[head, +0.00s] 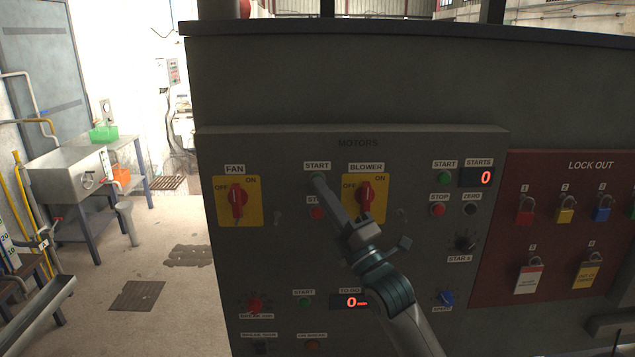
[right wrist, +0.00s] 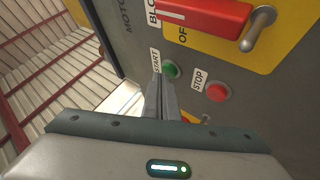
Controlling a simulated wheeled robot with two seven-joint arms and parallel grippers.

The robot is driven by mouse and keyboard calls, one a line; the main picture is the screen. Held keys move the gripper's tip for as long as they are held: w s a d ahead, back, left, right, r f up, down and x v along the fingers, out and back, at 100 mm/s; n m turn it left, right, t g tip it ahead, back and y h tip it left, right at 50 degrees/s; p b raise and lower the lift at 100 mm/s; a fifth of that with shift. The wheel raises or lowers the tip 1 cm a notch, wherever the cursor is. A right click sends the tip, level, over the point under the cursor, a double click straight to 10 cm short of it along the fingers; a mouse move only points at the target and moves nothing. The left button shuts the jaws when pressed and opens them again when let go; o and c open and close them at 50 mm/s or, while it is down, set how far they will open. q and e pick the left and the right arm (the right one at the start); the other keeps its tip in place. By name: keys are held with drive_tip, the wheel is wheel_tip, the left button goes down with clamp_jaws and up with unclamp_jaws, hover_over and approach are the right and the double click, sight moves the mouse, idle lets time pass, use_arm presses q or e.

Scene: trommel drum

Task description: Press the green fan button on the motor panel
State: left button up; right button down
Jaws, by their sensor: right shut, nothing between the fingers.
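The grey motor panel (head: 350,142) faces me. The FAN switch (head: 238,199) has a red handle on a yellow plate at its upper left. To its right is a START label, and my right gripper (head: 319,182) covers the button under it. In the right wrist view that green button (right wrist: 170,69) shows beside the closed fingertips (right wrist: 158,80). I cannot tell whether they touch it. A red STOP button (head: 317,213) sits below START; it also shows in the right wrist view (right wrist: 217,92). My right gripper is shut and empty. My left gripper is not in view.
The BLOWER switch (head: 366,193) is close to the right of my gripper. Another green START button (head: 445,178) sits further right. A red lockout board (head: 500,240) with padlocks is at the right. Open floor (head: 170,225) lies left of the panel.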

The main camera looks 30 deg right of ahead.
drive_tip(key=shift+w+d, duration=0.1)
drive_tip(key=shift+w, duration=0.05)
idle(0.3)
drive_tip(key=shift+s+a, duration=0.45)
drive_tip(key=shift+s, duration=0.3)
drive_tip(key=shift+p, duration=0.3)
drive_tip(key=s+a, duration=0.1)
drive_tip(key=s, duration=0.2)
drive_tip(key=s+a+p, duration=0.1)
drive_tip(key=shift+s+a, duration=0.15)
drive_tip(key=shift+a, duration=0.2)
idle(0.8)
